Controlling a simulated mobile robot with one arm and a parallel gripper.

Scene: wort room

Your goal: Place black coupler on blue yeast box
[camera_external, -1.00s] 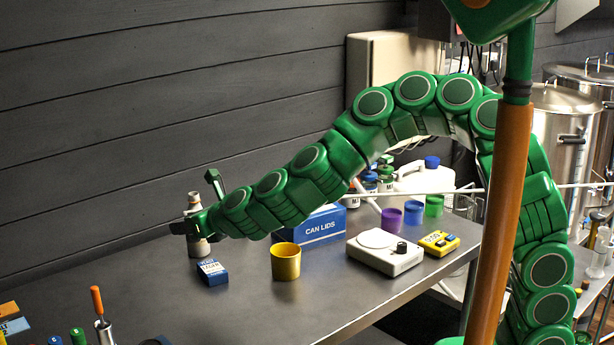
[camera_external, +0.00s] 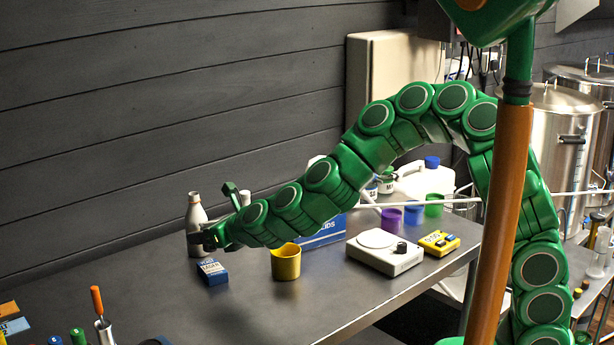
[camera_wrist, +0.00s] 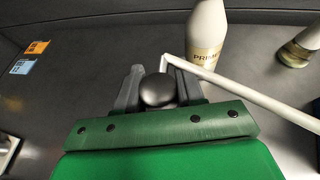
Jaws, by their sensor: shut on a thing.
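The blue yeast box (camera_external: 212,271) is a small blue carton with a white label. It lies on the grey bench in the external view; I do not see it in the wrist view. My gripper (camera_external: 196,240) is above the box and slightly left of it in that view, in front of a pale bottle. In the wrist view, a rounded black piece, the black coupler (camera_wrist: 157,90), sits between the grey fingers of my gripper (camera_wrist: 157,98), which is shut on it.
The bottle (camera_external: 195,212) stands close behind my gripper; it also shows in the wrist view (camera_wrist: 206,35). A yellow cup (camera_external: 286,264) stands right of the yeast box, before a blue can-lids box (camera_external: 325,236). A white scale (camera_external: 385,254) stands farther right.

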